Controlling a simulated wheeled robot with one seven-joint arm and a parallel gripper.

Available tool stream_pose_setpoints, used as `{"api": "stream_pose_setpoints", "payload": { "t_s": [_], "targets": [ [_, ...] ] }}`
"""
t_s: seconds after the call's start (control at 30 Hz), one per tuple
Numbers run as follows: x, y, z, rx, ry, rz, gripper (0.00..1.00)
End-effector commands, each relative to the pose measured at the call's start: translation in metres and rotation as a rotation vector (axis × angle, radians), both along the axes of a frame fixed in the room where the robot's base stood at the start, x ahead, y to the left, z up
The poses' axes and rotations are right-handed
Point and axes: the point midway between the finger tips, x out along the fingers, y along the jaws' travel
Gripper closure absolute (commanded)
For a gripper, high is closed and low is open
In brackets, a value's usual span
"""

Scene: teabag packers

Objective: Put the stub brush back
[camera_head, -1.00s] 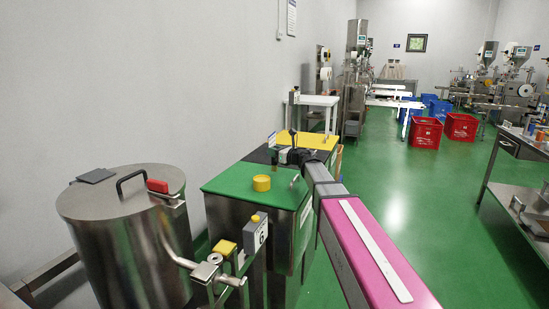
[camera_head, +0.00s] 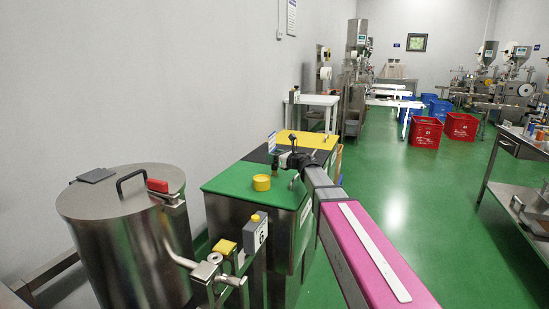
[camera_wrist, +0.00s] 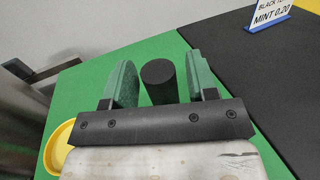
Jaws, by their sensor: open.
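A dark cylinder, apparently the stub brush (camera_wrist: 160,82), stands between the two green finger pads of my gripper (camera_wrist: 157,78) in the wrist view. Gaps show on both sides of it, so the pads are apart from it. Its lower part is hidden or too dark to tell. My gripper is open over the green top (camera_head: 226,179) of the cabinet, by the black panel (camera_head: 257,156). In the head view my gripper (camera_head: 284,160) is small, and a dark upright shape, perhaps the brush, shows at its left side.
A yellow round dish (camera_head: 262,183) sits on the green top, left of my gripper. A small label stand (camera_wrist: 270,14) is on the black panel. A steel drum (camera_head: 125,235) stands at the left, and a grey numbered box (camera_head: 254,234) at the front. The wall is behind.

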Motion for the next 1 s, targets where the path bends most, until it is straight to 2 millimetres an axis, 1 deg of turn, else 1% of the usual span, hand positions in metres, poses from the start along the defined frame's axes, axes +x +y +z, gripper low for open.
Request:
{"api": "stream_pose_setpoints", "payload": {
  "t_s": [0.17, 0.4, 0.6, 0.8, 1.0],
  "targets": [
    [-0.017, -0.019, 0.0, 0.0, 0.0, -0.001, 0.47],
    [-0.047, -0.058, 0.0, 0.0, 0.0, -0.003, 0.47],
    [-0.066, -0.083, 0.0, 0.0, 0.0, -0.002, 0.47],
    [-0.073, -0.093, -0.001, 0.0, 0.0, 0.0, 0.47],
    [-0.073, -0.097, -0.001, 0.024, 0.016, -0.021, 0.47]
  ]
}}
